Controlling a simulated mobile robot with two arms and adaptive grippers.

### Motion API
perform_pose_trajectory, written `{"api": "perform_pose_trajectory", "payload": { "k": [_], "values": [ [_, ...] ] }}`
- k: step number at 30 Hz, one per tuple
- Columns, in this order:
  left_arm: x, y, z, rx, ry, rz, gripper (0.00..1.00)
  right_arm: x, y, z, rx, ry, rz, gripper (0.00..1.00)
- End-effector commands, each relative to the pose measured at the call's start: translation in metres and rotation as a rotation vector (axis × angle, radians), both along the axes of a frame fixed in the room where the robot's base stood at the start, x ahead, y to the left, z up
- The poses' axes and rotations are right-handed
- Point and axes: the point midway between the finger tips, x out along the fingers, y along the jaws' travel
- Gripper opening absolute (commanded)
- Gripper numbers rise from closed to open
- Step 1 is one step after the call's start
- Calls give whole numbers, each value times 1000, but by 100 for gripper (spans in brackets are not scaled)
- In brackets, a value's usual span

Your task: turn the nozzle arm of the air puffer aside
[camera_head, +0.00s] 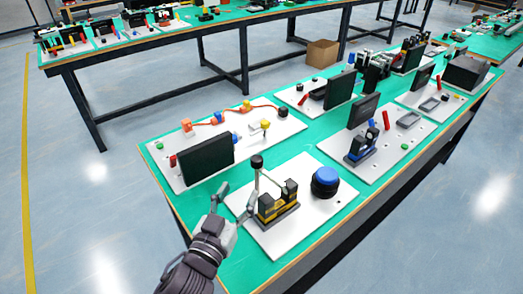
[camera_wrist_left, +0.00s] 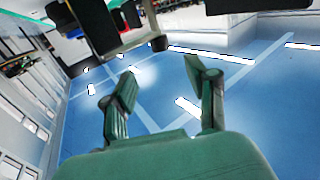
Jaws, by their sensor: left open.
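On the front white board, a black-and-yellow device (camera_head: 277,207) has a thin grey upright lever with a black knob (camera_head: 256,161). I cannot tell for sure whether this is the air puffer and its nozzle arm. A blue-topped round black part (camera_head: 325,181) stands to its right. My left gripper (camera_head: 238,198) is open, at the board's left edge, just left of the device. In the left wrist view its fingers (camera_wrist_left: 160,75) are apart with nothing between them; a dark part with a small knob (camera_wrist_left: 158,43) shows beyond. My right gripper is not in view.
A black panel (camera_head: 205,159) stands behind my left gripper. Boards with orange parts (camera_head: 218,118) and a blue-and-black device (camera_head: 360,146) lie farther back on the green table (camera_head: 160,125). A cardboard box (camera_head: 322,53) sits on the floor behind.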

Motion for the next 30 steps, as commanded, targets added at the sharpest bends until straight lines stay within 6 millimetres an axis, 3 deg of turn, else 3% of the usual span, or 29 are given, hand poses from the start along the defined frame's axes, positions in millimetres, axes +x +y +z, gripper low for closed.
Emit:
{"api": "perform_pose_trajectory", "payload": {
  "k": [6, 9, 19, 30],
  "values": [
    [40, -13, 3, 2, -1, 3, 58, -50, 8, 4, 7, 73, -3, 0],
    [61, -21, 2, 1, 0, 2, 58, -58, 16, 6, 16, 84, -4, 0],
    [111, -39, 0, 2, 2, 3, 58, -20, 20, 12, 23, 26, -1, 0],
    [121, -42, -1, 1, 4, 3, 58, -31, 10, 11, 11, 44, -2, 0]
  ]
}}
